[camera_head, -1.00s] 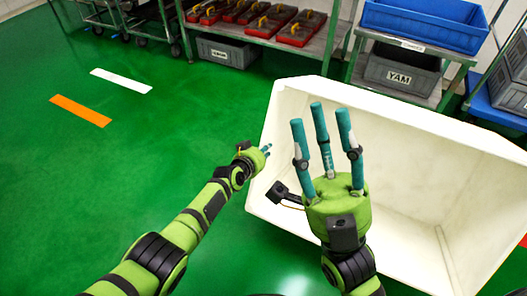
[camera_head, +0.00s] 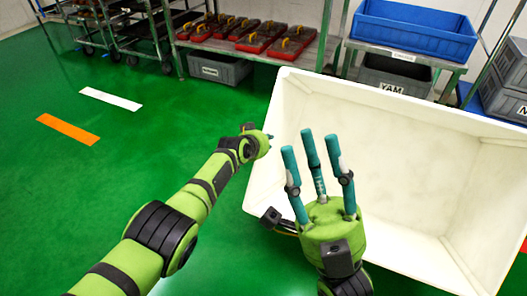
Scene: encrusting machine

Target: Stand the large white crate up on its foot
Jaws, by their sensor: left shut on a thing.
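The large white crate (camera_head: 410,125) lies tipped on the green floor at the right, its open side facing me. Its left rim runs beside my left gripper. My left gripper (camera_head: 268,138) is shut on the crate's left edge; its fingers are mostly hidden behind the hand. My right gripper (camera_head: 318,165) is in front of the crate's opening, its teal fingers spread and pointing up, with nothing between them.
A metal rack (camera_head: 330,68) behind the crate holds red trays with yellow handles (camera_head: 265,35). A blue bin (camera_head: 415,28) stands on a shelf above a grey YAM bin (camera_head: 395,75). Grey bins (camera_head: 505,85) stand at the far right. The green floor (camera_head: 130,150) at left is clear.

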